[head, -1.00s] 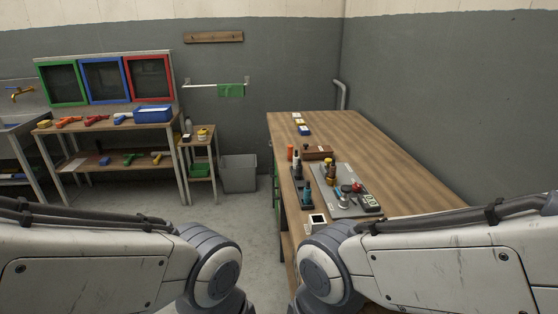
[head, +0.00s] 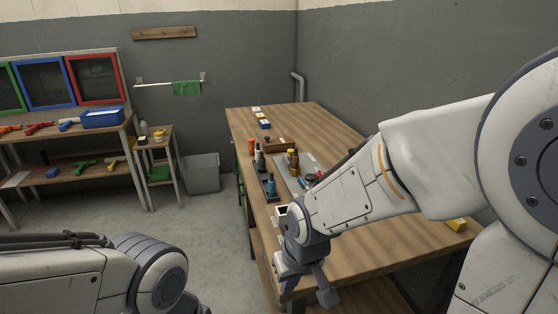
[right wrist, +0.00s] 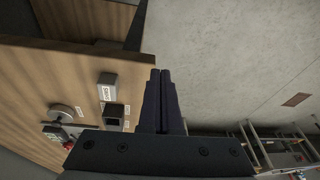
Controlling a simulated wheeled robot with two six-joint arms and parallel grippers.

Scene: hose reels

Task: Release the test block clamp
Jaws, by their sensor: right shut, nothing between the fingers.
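A grey plate (head: 285,183) with small fixtures on it lies on the wooden table and is partly hidden behind my right arm. I cannot tell which fixture is the test block clamp. In the right wrist view a round grey knob (right wrist: 62,112) and a red button (right wrist: 68,145) show at the left on the table. My right gripper (head: 305,286) is by the table's near left edge, apart from the plate. In the right wrist view its fingers (right wrist: 160,74) are together and hold nothing. My left gripper is out of view.
The wooden table (head: 385,240) has bare top at the front right, with a yellow object (head: 456,225) near its right edge. A small white-topped box (head: 281,210) stands close beside my right wrist. A grey bin (head: 201,173) stands on the floor, which is clear left of the table.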

